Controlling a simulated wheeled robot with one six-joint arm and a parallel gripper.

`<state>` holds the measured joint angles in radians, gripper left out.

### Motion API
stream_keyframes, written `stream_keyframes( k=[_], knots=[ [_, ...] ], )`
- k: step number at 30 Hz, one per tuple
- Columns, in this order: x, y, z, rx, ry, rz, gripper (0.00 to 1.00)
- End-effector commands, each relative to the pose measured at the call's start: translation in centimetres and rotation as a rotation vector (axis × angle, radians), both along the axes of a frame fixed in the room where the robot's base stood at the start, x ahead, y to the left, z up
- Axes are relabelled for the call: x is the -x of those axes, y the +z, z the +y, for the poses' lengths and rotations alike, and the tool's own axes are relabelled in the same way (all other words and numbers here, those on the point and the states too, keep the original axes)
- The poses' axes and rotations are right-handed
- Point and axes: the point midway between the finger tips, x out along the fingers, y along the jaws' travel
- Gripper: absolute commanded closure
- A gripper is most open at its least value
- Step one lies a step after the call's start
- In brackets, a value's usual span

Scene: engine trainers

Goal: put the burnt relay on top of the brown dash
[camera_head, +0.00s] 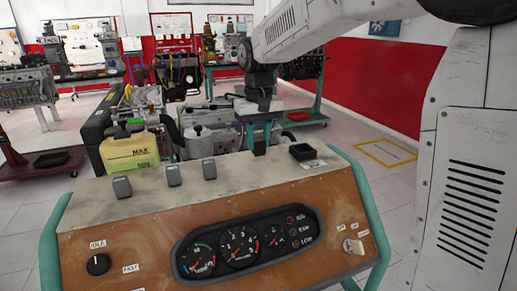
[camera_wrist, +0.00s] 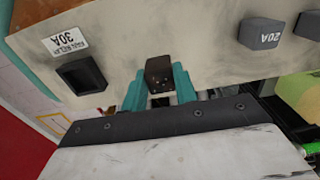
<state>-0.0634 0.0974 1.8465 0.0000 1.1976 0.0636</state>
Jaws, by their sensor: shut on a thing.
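The brown dash (camera_head: 150,235) stands in front of me with a worn pale top (camera_head: 245,172). My gripper (camera_head: 259,143) has teal fingers and is at the back edge of that top, left of an empty black socket (camera_head: 302,152). In the wrist view, the fingers (camera_wrist: 160,90) are shut on a small dark relay with brownish specks, the burnt relay (camera_wrist: 158,72). Its end shows against the pale top; I cannot tell whether it touches. The socket (camera_wrist: 80,75) is beside it, by a 30A label (camera_wrist: 66,40). In the head view the relay is mostly hidden.
Three grey relays (camera_head: 173,175) sit in a row on the left of the top; one marked 20A (camera_wrist: 262,33) shows in the wrist view. The top between them and the socket is bare. A yellowish MAX tank (camera_head: 130,152) and engine trainer stand behind.

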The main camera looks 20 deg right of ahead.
Motion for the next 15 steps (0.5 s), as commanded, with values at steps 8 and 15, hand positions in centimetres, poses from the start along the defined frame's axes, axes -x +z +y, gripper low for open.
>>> stream_keyframes(
  k=[8, 15],
  knots=[
    [0.0, -3.0, 0.0, 0.0, 0.0, 0.0, 0.94],
    [0.1, -3.1, 0.0, 0.0, 0.0, 0.0, 0.94]
  ],
)
